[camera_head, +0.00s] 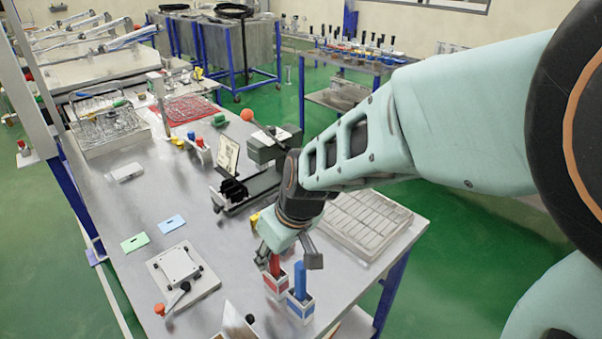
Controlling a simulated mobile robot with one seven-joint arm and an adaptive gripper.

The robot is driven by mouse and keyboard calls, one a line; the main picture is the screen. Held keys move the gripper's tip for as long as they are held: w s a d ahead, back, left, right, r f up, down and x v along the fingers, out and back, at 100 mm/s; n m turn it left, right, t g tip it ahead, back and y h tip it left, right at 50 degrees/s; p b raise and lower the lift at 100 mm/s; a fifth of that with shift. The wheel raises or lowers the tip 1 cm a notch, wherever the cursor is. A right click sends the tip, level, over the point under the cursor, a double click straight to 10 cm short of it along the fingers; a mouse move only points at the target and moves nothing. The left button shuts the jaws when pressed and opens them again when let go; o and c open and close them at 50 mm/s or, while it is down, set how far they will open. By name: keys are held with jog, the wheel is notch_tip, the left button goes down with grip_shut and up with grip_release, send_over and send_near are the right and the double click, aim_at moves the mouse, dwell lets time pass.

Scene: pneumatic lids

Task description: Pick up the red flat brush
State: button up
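A red upright piece (275,265), which looks like the red flat brush, stands in a small white and red holder (277,286) near the table's front right. Its lower end is hidden in the holder. My gripper (288,259) points down just above the holders. Its two fingers are spread, one on each side of the top of the red piece, with the left finger closer to it. I cannot tell whether a finger touches it. A blue upright piece (300,280) stands right beside it in a white and blue holder (300,307).
A grey compartment tray (375,232) lies right of my gripper, and a dark vise-like device (250,190) stands behind it. A metal plate fixture (178,268) with a lever sits left. A wooden-looking wedge (236,322) is in front. Bare table (110,205) lies at the left.

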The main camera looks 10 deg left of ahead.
jog(key=shift+c, duration=0.6)
grip_shut()
jog(key=shift+r, duration=0.15)
